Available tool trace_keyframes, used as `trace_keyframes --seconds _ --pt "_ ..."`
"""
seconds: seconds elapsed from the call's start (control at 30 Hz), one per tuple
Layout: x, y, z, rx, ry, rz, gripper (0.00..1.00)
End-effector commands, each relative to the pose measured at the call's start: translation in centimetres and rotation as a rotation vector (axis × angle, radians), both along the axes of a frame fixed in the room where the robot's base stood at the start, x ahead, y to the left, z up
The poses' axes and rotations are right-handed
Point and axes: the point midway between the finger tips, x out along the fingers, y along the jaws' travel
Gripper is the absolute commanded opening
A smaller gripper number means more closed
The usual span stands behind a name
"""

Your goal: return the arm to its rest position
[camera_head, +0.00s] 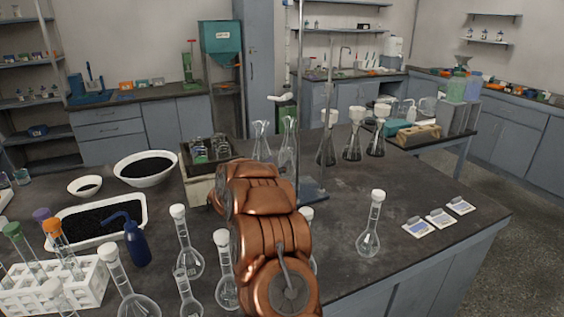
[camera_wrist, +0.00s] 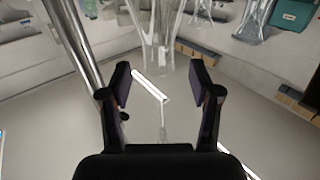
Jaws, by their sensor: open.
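My copper-coloured arm (camera_head: 265,235) reaches from the front edge over the dark bench (camera_head: 430,200) in the head view. Its far end hides my gripper there. In the wrist view my gripper (camera_wrist: 160,86) is open, with its two dark fingers well apart and nothing held. Clear glassware (camera_wrist: 165,40) shows beyond the fingertips. A metal rod (camera_wrist: 72,45) runs close on the left side of that view.
Stoppered flasks (camera_head: 186,245) stand left of my arm and one flask (camera_head: 369,240) stands right. A rod stand (camera_head: 314,190) and glass flasks (camera_head: 288,148) are just beyond it. A white tube rack (camera_head: 60,290) is front left.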

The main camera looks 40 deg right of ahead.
Motion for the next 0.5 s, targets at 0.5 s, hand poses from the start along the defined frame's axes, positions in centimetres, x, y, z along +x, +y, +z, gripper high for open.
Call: trace_keyframes --seconds 0.5 --pt "-0.40 1.17 0.03 0.001 -0.001 0.001 0.63"
